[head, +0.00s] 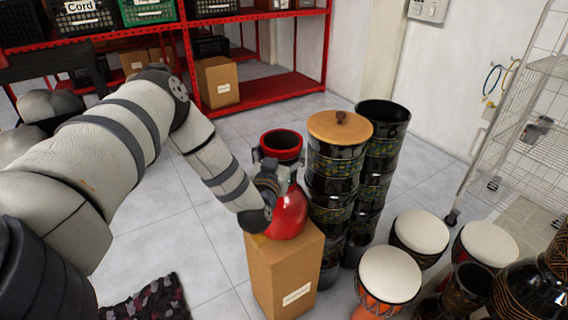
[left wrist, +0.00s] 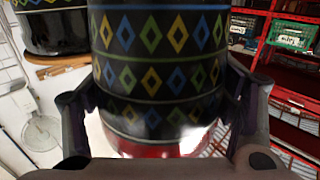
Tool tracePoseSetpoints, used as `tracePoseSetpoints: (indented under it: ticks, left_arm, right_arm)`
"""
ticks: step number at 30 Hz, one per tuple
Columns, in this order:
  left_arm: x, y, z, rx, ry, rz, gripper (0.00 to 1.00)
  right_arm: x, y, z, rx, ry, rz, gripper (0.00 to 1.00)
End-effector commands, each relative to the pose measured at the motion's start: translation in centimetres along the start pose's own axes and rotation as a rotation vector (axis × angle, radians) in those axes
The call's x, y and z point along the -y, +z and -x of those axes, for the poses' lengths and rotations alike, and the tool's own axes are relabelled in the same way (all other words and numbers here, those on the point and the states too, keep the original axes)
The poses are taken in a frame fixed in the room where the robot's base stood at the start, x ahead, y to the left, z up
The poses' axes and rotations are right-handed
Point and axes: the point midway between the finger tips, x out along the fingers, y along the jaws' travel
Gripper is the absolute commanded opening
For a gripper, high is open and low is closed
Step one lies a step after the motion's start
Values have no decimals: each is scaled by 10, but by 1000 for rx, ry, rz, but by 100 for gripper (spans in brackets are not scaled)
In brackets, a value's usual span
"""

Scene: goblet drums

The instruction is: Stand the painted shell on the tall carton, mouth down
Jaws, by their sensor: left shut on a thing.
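The painted shell (head: 289,214) is red at its open upper rim and at its rounded lower bulb. In the left wrist view its black wall (left wrist: 158,62) shows bands of coloured diamonds. It is about upright, with an open red end up and the wide bulb down over the tall carton (head: 286,280). Whether the bulb touches the carton top, I cannot tell. My left gripper (head: 281,171) is shut on the shell's middle, one finger on each side. My right gripper is out of view.
A stack of dark shells with a wooden lid (head: 340,127) stands close right of the carton, with another dark stack (head: 384,113) behind. Several white-topped drums (head: 390,274) stand at lower right. A red shelf (head: 275,88) is behind. A dark rug (head: 150,300) lies at lower left.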

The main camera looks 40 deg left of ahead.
Motion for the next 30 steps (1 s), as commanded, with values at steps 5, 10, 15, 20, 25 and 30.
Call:
tracePoseSetpoints:
  ticks: [5, 10, 15, 20, 25, 30]
  left_arm:
    - [0, 28, -2, 2, 0, -3, 18]
    - [-1, 30, -2, -6, 1, 2, 18]
    - [-1, 31, -2, -6, 1, 2, 18]
    - [0, 35, -1, 0, 1, 0, 95]
    - [0, 35, -1, 0, 1, 0, 99]
    - [0, 35, -1, 0, 0, 0, 99]
  right_arm:
    - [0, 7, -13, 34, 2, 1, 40]
    - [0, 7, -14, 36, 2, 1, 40]
    - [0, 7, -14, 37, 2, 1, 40]
    - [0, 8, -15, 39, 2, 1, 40]
    - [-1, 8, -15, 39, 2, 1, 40]
    - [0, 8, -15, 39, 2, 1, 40]
